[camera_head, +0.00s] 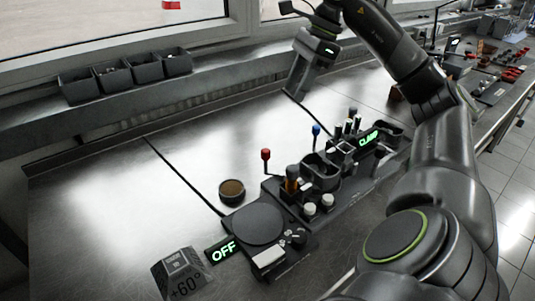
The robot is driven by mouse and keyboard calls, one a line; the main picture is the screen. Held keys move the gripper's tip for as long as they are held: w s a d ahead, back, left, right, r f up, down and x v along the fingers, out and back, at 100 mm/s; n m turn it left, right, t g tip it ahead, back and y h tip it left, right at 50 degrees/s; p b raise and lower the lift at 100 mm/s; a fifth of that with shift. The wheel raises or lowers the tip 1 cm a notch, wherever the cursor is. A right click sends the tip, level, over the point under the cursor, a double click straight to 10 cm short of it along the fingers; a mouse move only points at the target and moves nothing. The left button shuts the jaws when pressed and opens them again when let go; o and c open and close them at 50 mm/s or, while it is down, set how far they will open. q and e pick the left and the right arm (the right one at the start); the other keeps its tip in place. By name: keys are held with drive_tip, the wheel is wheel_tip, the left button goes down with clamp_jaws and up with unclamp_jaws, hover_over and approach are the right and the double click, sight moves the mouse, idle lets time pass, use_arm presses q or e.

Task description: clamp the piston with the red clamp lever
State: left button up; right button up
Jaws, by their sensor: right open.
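The red clamp lever (266,154) stands upright with a red ball knob at the left end of a dark fixture (275,190) on the bench. A dark, orange-banded upright part (291,182) stands just right of it; I cannot tell for sure whether it or another part is the piston. A green lit sign reading CLAMP (369,138) is at the fixture's right. My right gripper (293,92) is open, high behind the fixture and apart from the lever; its fingertips are small in the view. My left gripper is not in view.
A blue-knobbed lever (316,131) and white knobs (327,201) are on the fixture. A round dark plate (257,223), an OFF display (223,249), a +60° block (183,274) and a small round cup (232,190) are at the front. The bench's left is clear.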

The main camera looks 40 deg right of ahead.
drive_tip(key=b, duration=0.4)
approach(267, 150)
drive_tip(key=b+x, duration=0.4)
drive_tip(key=x, duration=0.4)
drive_tip(key=shift+f+b, duration=0.15)
drive_tip(key=shift+b, duration=0.2)
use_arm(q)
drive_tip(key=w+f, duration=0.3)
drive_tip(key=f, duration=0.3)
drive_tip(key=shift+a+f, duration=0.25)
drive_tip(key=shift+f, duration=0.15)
use_arm(e)
drive_tip(key=shift+w+a+f, duration=0.15)
drive_tip(key=shift+a+f, duration=0.05)
drive_tip(key=shift+f, duration=0.2)
drive_tip(key=shift+c, duration=0.4)
clamp_jaws()
